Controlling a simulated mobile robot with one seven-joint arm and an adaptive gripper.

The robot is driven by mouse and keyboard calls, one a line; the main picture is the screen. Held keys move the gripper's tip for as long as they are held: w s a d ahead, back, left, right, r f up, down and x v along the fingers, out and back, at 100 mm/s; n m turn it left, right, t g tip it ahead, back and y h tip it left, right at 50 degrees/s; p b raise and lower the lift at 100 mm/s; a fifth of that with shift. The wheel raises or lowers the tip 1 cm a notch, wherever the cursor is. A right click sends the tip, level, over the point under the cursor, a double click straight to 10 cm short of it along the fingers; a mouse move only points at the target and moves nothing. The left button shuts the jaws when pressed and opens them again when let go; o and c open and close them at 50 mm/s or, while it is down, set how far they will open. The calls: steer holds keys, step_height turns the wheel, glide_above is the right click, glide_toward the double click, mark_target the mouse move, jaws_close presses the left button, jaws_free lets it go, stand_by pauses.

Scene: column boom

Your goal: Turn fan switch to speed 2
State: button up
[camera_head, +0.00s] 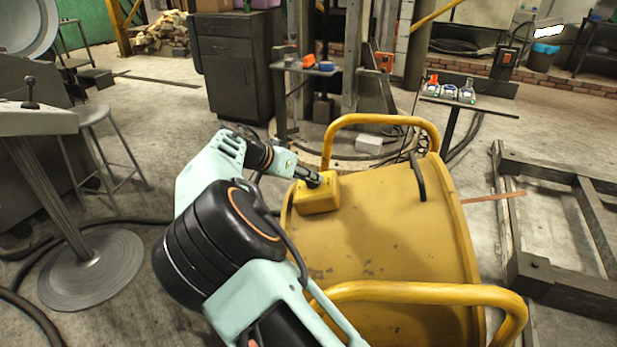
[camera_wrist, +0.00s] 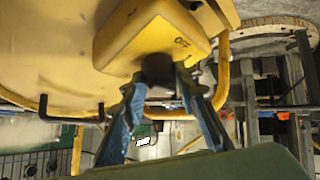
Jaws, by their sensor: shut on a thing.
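The yellow drum fan (camera_head: 385,235) stands on the floor with its tubular handles around it. Its yellow switch box (camera_head: 318,196) sits on top of the drum, towards the left edge; it also shows in the wrist view (camera_wrist: 135,35). A dark round knob (camera_wrist: 158,68) projects from the box. My gripper (camera_head: 314,181) reaches the box from the upper left. In the wrist view my gripper (camera_wrist: 160,78) has its two fingertips at the knob's sides, shut on it. The knob's setting cannot be told.
A yellow handle (camera_head: 385,121) arches behind the box, and a black bent bar (camera_head: 418,178) stands to its right. A stool (camera_head: 92,115) and a grey pedestal stand (camera_head: 90,265) are at left. A dark metal frame (camera_head: 560,240) lies at right. Cables cross the floor.

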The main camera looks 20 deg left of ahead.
steer(key=shift+f+m+h, duration=0.1)
steer(key=shift+m+h, duration=0.2)
steer(key=shift+m, duration=0.2)
steer(key=o, duration=1.2)
steer(key=shift+c, duration=0.2)
steer(key=v, duration=1.2)
